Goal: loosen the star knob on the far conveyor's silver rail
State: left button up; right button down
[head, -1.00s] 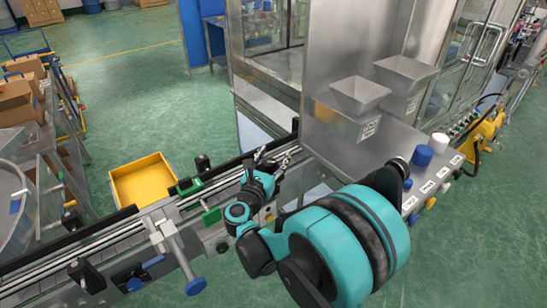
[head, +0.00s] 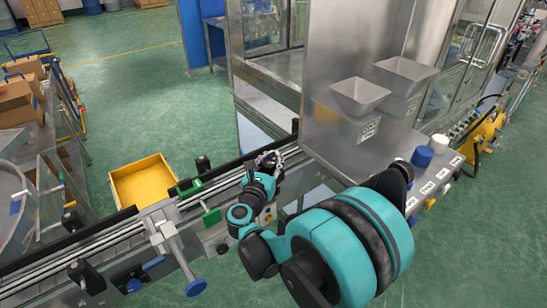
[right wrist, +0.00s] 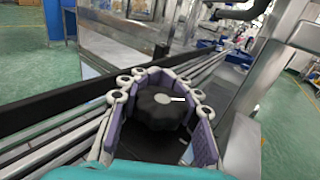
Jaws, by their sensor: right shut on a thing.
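The black star knob (right wrist: 155,108) sits low in the middle of the right wrist view, with a pale round centre. My right gripper (right wrist: 157,72) is shut on it, its jointed, purple-padded fingers curving around both sides and nearly meeting beyond it. In the head view the right gripper (head: 271,157) is at the conveyor's silver rail (head: 228,187), beside the steel machine, and a dark part of the knob shows between its fingers. The fingers partly hide the knob there. My left gripper is not in view.
A yellow bin (head: 142,184) stands beyond the conveyor. The steel machine (head: 345,140) with hoppers stands close on the right. Green floor beyond is open.

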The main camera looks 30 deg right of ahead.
jog(key=n+t+y, duration=0.2)
jog(key=y, duration=0.1)
jog(key=n+t+y, duration=0.1)
jog(key=n+t, duration=0.1)
jog(key=shift+w+a+y, duration=0.35)
jog(key=shift+y, duration=0.05)
jog(key=shift+w+a+n+t+y, duration=0.1)
jog(key=shift+a+n+t+y, duration=0.2)
jog(key=shift+n+y, duration=0.65)
jog(key=shift+w+a+n+t+y, duration=0.1)
jog(key=shift+a+n+t+y, duration=0.3)
jog(key=shift+y, duration=0.9)
jog(key=shift+w+a+n+t+y, duration=0.1)
jog(key=shift+n+t+y, duration=0.3)
jog(key=shift+n+y, duration=0.65)
jog(key=c, duration=1)
grip_release()
jog(key=shift+c, duration=0.2)
